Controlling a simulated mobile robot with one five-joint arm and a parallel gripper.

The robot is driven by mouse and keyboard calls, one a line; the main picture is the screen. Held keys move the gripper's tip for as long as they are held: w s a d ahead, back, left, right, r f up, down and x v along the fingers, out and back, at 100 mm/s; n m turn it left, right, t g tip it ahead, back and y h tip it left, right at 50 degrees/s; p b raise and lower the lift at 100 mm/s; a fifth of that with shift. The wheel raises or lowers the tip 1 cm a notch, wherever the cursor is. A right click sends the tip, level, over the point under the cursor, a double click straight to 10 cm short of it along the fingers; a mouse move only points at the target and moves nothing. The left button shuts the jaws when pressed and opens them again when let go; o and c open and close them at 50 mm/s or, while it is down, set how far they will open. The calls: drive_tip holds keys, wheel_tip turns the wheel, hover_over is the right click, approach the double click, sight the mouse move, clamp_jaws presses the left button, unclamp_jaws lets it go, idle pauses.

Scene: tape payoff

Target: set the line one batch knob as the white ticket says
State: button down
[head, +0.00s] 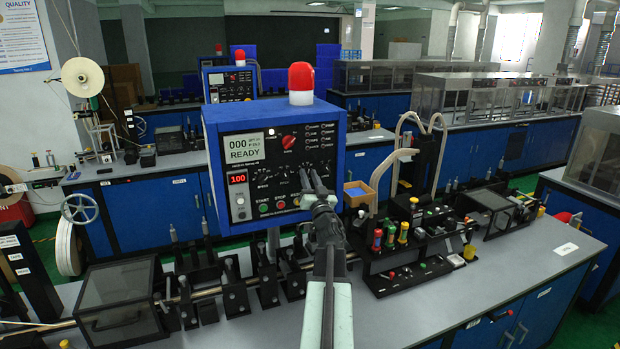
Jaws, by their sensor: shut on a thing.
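The blue-framed control box (208,130) stands on the near bench, its black panel facing me. Its display (244,147) reads "000" and "READY", and a red readout (237,179) shows "100". A red knob (289,142) sits high on the panel. A row of small dark knobs (262,178) with dial marks runs below it. My gripper (312,180) is at the right end of this row, shut on a knob there that its fingers mostly hide. I cannot read that knob's setting or label. A small white card (566,249) lies on the bench at right; its writing is unreadable.
A red beacon (301,84) tops the box. START and other buttons (264,208) lie just below the knobs. Dark rollers and brackets (235,290) stand beneath the box. A tool rack (415,270) and a cardboard bin (358,194) are to the right. Bare bench lies at front right.

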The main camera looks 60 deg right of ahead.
drive_tip(key=shift+n, duration=0.4)
drive_tip(key=n+t+y, duration=0.1)
drive_tip(key=n+y, duration=0.1)
drive_tip(key=n, duration=0.2)
drive_tip(key=n+t+y+p, duration=0.1)
drive_tip(key=n+y, duration=0.1)
drive_tip(key=n, duration=0.2)
drive_tip(key=n+t+y, duration=0.1)
drive_tip(key=n, duration=0.3)
drive_tip(key=shift+s+d+r+y, duration=0.15)
drive_tip(key=shift+d+r+y, duration=0.1)
drive_tip(key=shift+y, duration=0.15)
drive_tip(key=n+y+p, duration=0.1)
drive_tip(key=n, duration=0.2)
drive_tip(key=n+y+p, duration=0.2)
drive_tip(key=n, duration=0.1)
drive_tip(key=shift+r+n+p, duration=0.1)
drive_tip(key=shift+n+p, duration=0.2)
drive_tip(key=shift+n, duration=0.1)
drive_tip(key=shift+n+g+y+p, duration=0.55)
drive_tip(key=shift+n+p, duration=0.55)
drive_tip(key=shift+n, duration=0.7)
drive_tip(key=c, duration=1.5)
unclamp_jaws()
drive_tip(key=shift+s+f, duration=0.1)
drive_tip(key=shift+f, duration=0.1)
